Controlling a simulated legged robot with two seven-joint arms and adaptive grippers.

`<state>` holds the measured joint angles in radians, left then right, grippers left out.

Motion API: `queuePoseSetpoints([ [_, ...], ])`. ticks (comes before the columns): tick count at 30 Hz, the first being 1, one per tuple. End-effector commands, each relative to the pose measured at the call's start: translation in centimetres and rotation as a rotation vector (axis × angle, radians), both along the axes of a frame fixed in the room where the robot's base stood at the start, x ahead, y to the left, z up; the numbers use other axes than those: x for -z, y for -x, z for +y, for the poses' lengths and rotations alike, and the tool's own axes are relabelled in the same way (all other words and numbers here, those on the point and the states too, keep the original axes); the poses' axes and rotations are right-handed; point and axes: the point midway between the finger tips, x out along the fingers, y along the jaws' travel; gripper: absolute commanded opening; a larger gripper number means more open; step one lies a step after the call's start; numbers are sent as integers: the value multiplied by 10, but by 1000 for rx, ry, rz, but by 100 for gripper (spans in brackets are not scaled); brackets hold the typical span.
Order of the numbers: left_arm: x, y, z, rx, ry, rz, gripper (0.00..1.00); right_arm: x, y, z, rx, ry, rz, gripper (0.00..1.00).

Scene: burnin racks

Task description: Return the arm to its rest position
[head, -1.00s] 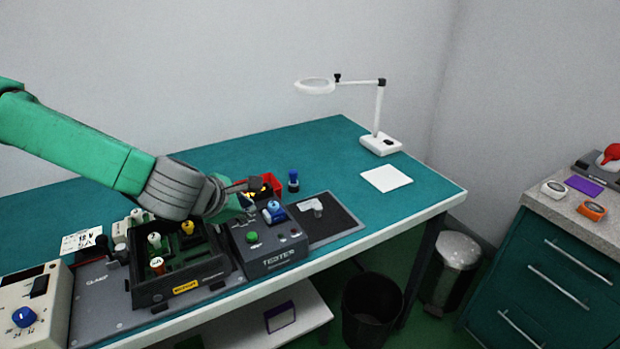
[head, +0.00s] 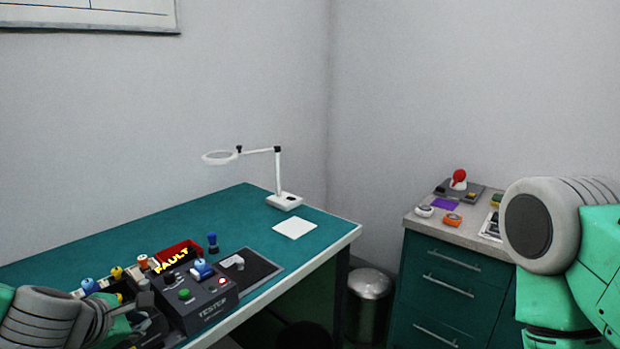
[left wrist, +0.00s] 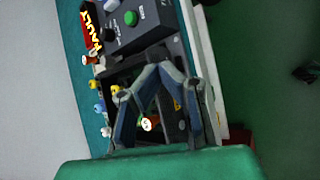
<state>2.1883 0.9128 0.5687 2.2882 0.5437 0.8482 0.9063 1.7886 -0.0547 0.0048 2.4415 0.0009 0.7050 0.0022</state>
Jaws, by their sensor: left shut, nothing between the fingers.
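My left arm comes in at the lower left of the head view. Its left gripper (head: 138,322) is low there, partly cut off and hard to make out against the dark equipment. In the left wrist view the left gripper (left wrist: 164,72) shows with its fingers drawn together at the tips, shut and empty. Behind the fingers are the dark burn-in rack (left wrist: 120,82) and an orange-and-white component (left wrist: 150,123). A green link of my right arm shows at the right edge of the head view; its gripper is out of frame.
The tester (head: 205,304) and red FAULT bin (head: 178,254) are near the left gripper on the teal bench (head: 130,237). A magnifier lamp (head: 279,175) stands farther back. A drawer cabinet (head: 440,290) is at right, with a bin (head: 370,300) between.

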Motion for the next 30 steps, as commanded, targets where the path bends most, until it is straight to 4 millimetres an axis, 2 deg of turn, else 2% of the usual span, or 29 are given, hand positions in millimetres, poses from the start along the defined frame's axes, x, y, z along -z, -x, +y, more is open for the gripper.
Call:
queuePoseSetpoints([
  [8, 56, 24, -21, 217, -177, 60, 0, 13, -1, 0, 0, 0, -2, 40],
  [11, 82, 41, -29, 333, -258, 88, 0, 18, -1, 0, 0, 0, -2, 40],
  [16, 137, 79, -44, 597, -431, 149, 0, 31, -1, 0, 0, 0, -1, 40],
  [20, 195, 129, -53, 924, -608, 215, 0, 47, -1, 0, 0, 0, -1, 40],
  [21, 216, 149, -54, 1056, -669, 237, 0, 53, -1, 0, 0, 0, -1, 40],
  [24, 259, 201, -51, 1397, -805, 281, 0, 67, -1, 0, 0, 0, -1, 40],
  [27, 286, 242, -43, 1692, -895, 302, 0, 77, -1, 0, 0, 0, -1, 40],
  [30, 302, 270, -34, 1909, -946, 306, 0, 83, -1, 0, 0, 0, -1, 40],
])
